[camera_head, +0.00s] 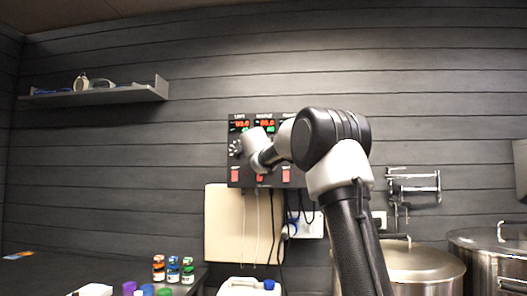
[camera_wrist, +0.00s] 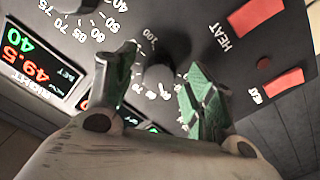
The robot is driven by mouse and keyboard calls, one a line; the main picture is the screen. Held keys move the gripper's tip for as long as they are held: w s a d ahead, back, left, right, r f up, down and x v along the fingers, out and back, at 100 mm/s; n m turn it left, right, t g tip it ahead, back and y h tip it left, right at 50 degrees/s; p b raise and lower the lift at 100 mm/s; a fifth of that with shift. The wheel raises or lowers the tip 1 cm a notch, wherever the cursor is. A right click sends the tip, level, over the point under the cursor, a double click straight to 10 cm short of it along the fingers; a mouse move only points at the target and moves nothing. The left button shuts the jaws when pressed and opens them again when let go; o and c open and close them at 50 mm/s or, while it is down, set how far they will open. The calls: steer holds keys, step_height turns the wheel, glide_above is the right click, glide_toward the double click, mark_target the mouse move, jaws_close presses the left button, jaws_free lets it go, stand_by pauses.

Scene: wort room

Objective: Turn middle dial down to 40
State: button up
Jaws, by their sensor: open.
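The control panel (camera_head: 234,179) hangs on the wall and also fills most of the wrist view (camera_wrist: 250,60). The middle dial, a black knob (camera_wrist: 158,78) ringed by white numbers, stands between the two green-padded fingers of my gripper (camera_wrist: 161,72). The fingers are open, one on each side of the knob, with visible gaps. Its pointer mark is too unclear to read. The middle display (camera_head: 265,126) shows red digits over green ones, too small to read surely. In the wrist view my fingers hide most of it. In the head view my arm hides the middle dial.
Another dial (camera_wrist: 72,4) and the right display (camera_wrist: 38,60), reading 49.5 and 40, lie left in the wrist view. Red HEAT switches (camera_wrist: 258,14) are close by. Below the panel hang cables. Steel pots (camera_head: 412,262) stand right; bottles (camera_head: 173,268) stand left.

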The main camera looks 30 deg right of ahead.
steer(key=c, duration=1)
steer(key=shift+n, duration=0.4)
steer(key=n, duration=1)
steer(key=shift+n, duration=0.7)
steer(key=o, duration=1)
steer(key=shift+s, duration=0.1)
